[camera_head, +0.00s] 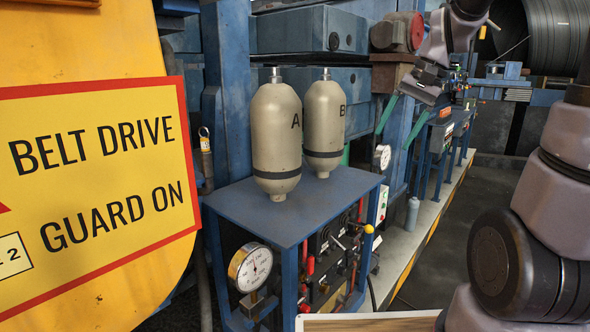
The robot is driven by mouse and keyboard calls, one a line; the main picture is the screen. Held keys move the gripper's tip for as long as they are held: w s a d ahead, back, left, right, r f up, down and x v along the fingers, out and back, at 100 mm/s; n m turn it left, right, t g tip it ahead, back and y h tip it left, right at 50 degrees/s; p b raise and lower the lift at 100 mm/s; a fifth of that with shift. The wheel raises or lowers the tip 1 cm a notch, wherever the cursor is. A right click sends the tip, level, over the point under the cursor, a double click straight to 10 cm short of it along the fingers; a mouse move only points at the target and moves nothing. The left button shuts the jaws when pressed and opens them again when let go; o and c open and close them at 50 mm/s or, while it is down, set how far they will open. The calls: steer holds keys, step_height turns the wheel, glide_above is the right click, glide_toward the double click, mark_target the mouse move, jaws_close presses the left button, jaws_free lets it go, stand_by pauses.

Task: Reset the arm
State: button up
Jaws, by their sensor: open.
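My gripper (400,122) is in the upper right of the head view, pointing down. Its two long green fingers are spread apart with nothing between them. My arm reaches it from the right side of the picture. The gripper appears in front of the blue machinery, to the right of two beige bottles on a blue table. Bottle A (275,140) and bottle B (324,125) stand upright there, apart from the gripper.
The blue table (240,207) carries the bottles. A pressure gauge (250,268) and a control panel with levers (335,250) sit below it. A yellow guard with a sign (95,185) fills the left. Dark floor (455,225) lies open to the right.

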steer(key=s+d+r+n+t+h, duration=0.1)
steer(key=s+r+t, duration=0.4)
steer(key=s, duration=0.6)
steer(key=shift+s+d+r+n+t+h, duration=0.2)
steer(key=shift+d+r+n+t+h, duration=0.1)
steer(key=shift+d+r+h, duration=0.35)
steer(key=shift+a+r, duration=0.1)
steer(key=shift+a, duration=0.05)
